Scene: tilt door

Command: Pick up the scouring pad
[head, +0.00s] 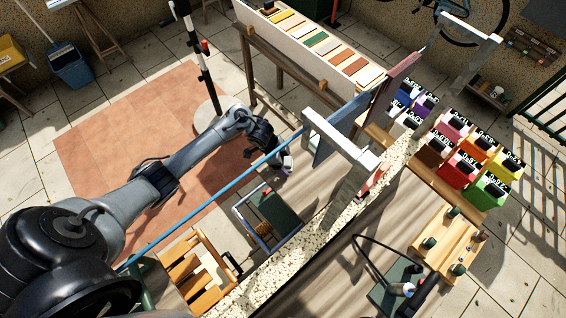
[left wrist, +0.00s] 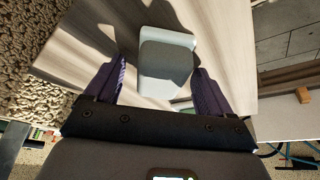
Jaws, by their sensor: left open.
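My left gripper (head: 284,162) reaches in from the left in the head view, its purple fingers pointing down and right. In the left wrist view the gripper (left wrist: 160,85) is open, with one purple finger on each side of a small pale block with a dark grey face (left wrist: 166,64). This block looks like the scouring pad, though I cannot be sure. It lies on a pale wood-grained surface (left wrist: 218,40), and no firm contact with the fingers shows. In the head view I cannot make out the pad near the gripper. My right gripper is not in view.
A framed tray with a dark green panel (head: 284,217) lies just below the gripper in the head view. A long blue bar (head: 215,190) crosses beside my arm. A grey metal frame (head: 352,180) stands to the right. Coloured boxes (head: 470,153) stand farther right.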

